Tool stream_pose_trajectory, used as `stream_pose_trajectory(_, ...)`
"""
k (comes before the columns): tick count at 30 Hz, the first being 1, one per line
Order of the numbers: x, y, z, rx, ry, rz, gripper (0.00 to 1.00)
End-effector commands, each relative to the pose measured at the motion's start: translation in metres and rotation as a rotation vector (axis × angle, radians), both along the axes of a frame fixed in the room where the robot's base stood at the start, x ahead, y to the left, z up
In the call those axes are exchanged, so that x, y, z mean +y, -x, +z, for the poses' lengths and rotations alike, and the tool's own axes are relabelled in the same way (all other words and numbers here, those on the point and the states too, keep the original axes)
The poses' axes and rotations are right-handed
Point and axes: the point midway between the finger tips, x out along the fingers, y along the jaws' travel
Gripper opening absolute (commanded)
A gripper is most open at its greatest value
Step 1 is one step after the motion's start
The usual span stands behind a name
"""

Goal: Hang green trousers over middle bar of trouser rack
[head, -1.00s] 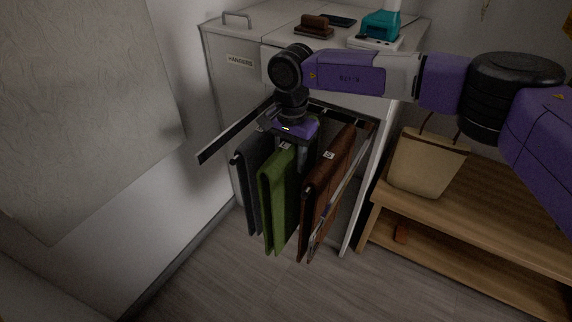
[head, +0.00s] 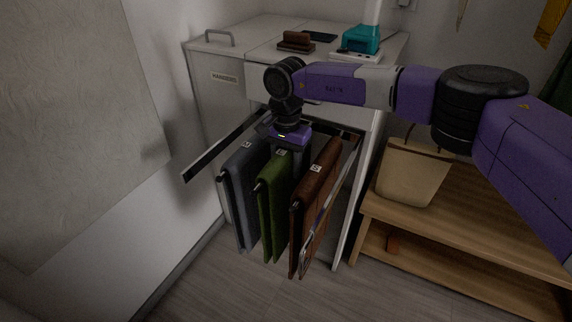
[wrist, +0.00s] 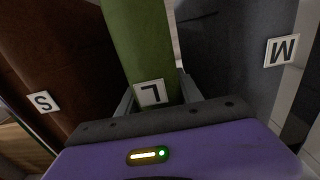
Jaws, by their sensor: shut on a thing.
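The green trousers (head: 272,208) hang folded in the middle of the pulled-out trouser rack (head: 228,143), between grey trousers (head: 243,200) on the left and brown trousers (head: 316,205) on the right. In the wrist view the green trousers (wrist: 140,45) carry a label "L" and run between the fingers. My gripper (head: 285,153) points down and is shut on their top fold; it also shows in the wrist view (wrist: 155,97). The middle bar is hidden under the cloth and the gripper, so I cannot tell whether the trousers rest on it.
The brown trousers, labelled "S" (wrist: 43,102), and the grey ones, labelled "M" (wrist: 281,50), hang close on both sides. A white cabinet (head: 210,68) stands behind. A wooden bench (head: 440,225) with a beige bag (head: 412,172) is at the right.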

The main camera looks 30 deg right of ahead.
Motion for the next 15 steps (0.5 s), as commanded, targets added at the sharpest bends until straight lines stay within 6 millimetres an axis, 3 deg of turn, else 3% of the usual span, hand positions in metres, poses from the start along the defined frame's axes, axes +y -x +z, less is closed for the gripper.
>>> stream_pose_trajectory(5,0.0000,-0.0004,0.0008,-0.001,0.000,0.000,0.00)
stream_pose_trajectory(6,0.0001,-0.0004,0.0009,-0.001,0.000,0.000,0.47)
stream_pose_trajectory(9,0.0001,-0.0004,0.0007,-0.001,0.000,0.000,0.66)
stream_pose_trajectory(15,0.0001,-0.0002,0.0003,-0.001,-0.001,0.000,0.68)
